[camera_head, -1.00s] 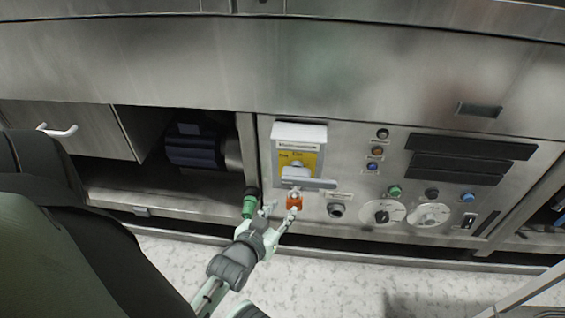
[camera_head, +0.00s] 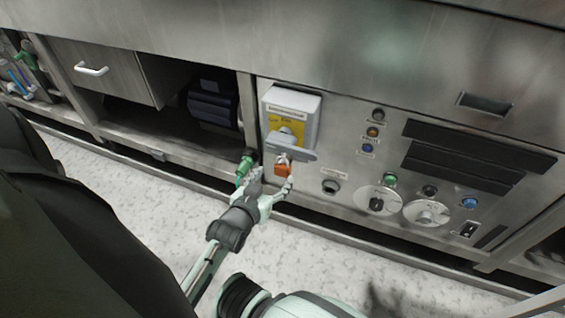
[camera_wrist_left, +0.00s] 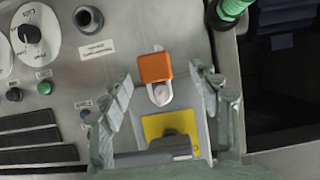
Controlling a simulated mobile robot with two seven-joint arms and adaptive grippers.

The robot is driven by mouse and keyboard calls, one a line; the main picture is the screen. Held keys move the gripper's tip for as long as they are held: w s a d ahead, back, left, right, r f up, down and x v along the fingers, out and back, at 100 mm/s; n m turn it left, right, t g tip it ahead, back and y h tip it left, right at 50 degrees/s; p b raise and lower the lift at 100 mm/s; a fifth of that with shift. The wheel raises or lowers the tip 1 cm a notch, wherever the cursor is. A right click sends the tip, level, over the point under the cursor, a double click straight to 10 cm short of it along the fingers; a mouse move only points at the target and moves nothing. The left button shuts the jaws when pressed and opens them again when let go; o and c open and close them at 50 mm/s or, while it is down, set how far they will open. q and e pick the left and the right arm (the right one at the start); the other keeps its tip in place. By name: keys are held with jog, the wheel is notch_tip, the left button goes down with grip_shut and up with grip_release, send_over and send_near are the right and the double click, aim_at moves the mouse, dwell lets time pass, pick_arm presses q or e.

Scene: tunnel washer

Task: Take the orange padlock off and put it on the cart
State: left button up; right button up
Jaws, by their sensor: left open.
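The orange padlock (camera_head: 283,169) hangs by its shackle at the grey handle (camera_head: 290,148) of a yellow-faced switch box (camera_head: 301,103). My left gripper (camera_head: 275,181) is open, with its fingertips close to the padlock, just below and left of it. In the left wrist view the padlock (camera_wrist_left: 155,68) lies between the two spread fingers of my left gripper (camera_wrist_left: 165,90), with a gap on each side. I cannot tell any contact. My right gripper is not in view. I cannot make out a cart for certain.
A green connector (camera_head: 244,168) sticks out just left of the padlock, close to my left fingers. Round knobs (camera_head: 376,204) and buttons cover the panel to the right. An open bay with a dark motor (camera_head: 212,99) is to the left. The speckled floor (camera_head: 120,190) is clear.

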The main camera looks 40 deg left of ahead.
aim_at(281, 171)
pick_arm(q)
jog(key=x, duration=0.4)
jog(key=shift+d+r, duration=0.15)
jog(key=shift+d, duration=0.2)
jog(key=shift+w+a+b, duration=0.1)
jog(key=shift+w+b, duration=0.2)
jog(key=shift+w, duration=0.2)
jog(key=c, duration=1.3)
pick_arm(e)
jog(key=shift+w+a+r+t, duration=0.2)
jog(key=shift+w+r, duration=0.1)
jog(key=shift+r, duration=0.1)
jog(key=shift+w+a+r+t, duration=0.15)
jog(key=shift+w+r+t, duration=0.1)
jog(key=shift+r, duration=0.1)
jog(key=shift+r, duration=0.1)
